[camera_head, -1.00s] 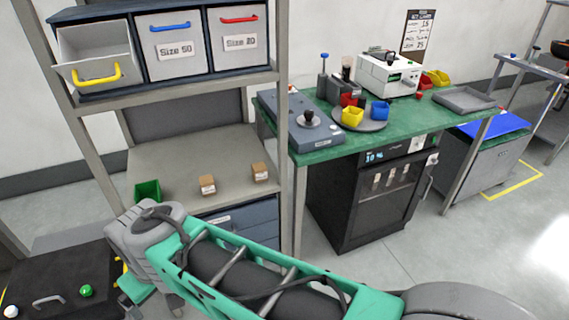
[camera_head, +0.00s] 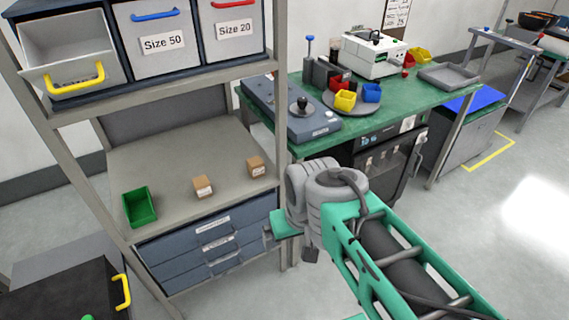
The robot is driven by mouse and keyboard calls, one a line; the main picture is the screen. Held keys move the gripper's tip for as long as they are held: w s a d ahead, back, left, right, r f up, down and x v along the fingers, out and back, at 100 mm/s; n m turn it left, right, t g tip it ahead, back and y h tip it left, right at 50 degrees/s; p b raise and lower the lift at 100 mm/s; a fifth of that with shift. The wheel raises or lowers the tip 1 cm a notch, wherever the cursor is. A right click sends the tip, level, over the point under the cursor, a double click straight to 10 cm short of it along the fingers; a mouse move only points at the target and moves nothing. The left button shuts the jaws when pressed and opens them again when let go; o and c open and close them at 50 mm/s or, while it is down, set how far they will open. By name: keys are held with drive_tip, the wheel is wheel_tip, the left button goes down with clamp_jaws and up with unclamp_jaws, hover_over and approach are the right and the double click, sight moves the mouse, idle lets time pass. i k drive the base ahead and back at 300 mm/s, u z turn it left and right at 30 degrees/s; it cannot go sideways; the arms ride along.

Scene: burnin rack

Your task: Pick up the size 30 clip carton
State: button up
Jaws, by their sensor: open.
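Two small brown cartons stand on the rack's middle shelf: a left carton (camera_head: 203,187) and a right carton (camera_head: 256,167). Each has a pale label too small to read, so I cannot tell which is size 30. My gripper (camera_head: 268,237) is seen small and partly hidden at the end of my green arm, in front of the rack's right post and lower than the cartons. It is open, apart from both cartons, and nothing shows in it.
A green bin (camera_head: 140,206) stands left of the cartons. Above are bins marked Size 50 (camera_head: 163,42) and Size 20 (camera_head: 234,29), and an open yellow-handled bin (camera_head: 70,60). Drawers (camera_head: 215,245) lie below the shelf. A green bench (camera_head: 425,97) stands right.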

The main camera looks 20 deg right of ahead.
sight(255, 166)
drive_tip(key=k, duration=0.4)
drive_tip(key=u, duration=0.4)
drive_tip(key=i, duration=1.05)
drive_tip(key=u, duration=0.55)
